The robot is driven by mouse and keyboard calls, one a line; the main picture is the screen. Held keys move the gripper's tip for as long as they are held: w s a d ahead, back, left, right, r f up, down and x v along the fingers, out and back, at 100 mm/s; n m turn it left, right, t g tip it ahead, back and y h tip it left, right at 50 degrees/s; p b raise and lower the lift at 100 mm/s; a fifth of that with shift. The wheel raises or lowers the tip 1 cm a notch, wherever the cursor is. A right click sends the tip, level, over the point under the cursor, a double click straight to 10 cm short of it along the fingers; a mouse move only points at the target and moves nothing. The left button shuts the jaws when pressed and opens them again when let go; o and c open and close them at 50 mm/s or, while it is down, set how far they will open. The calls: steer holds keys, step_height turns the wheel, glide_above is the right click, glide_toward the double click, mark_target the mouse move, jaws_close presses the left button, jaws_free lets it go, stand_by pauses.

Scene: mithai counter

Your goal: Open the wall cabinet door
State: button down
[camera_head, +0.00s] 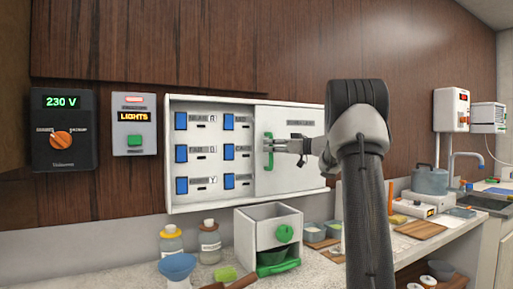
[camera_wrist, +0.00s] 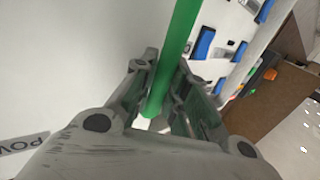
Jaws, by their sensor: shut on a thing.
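The white wall cabinet (camera_head: 200,207) hangs on the dark wood wall. Its left part is uncovered and shows several blue switches (camera_head: 181,154) with labels. Its white door panel (camera_head: 300,177) covers the right part and looks parallel to the wall. The door has a vertical green handle (camera_head: 268,158); the handle also shows in the wrist view (camera_wrist: 178,45). My gripper (camera_head: 272,146) is shut on this handle, which passes between its two fingers in the wrist view (camera_wrist: 160,98). My arm hides part of the area right of the cabinet.
A black 230 V box (camera_head: 64,130) and a grey lights box (camera_head: 134,124) are mounted left of the cabinet. Below stand a white box with a green knob (camera_head: 255,226), two jars and a blue bowl (camera_head: 177,266). A pot (camera_head: 430,179) stands at the right.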

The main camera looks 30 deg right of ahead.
steer(key=shift+d, duration=1)
steer(key=c, duration=1.4)
jaws_free()
steer(key=v, duration=1.2)
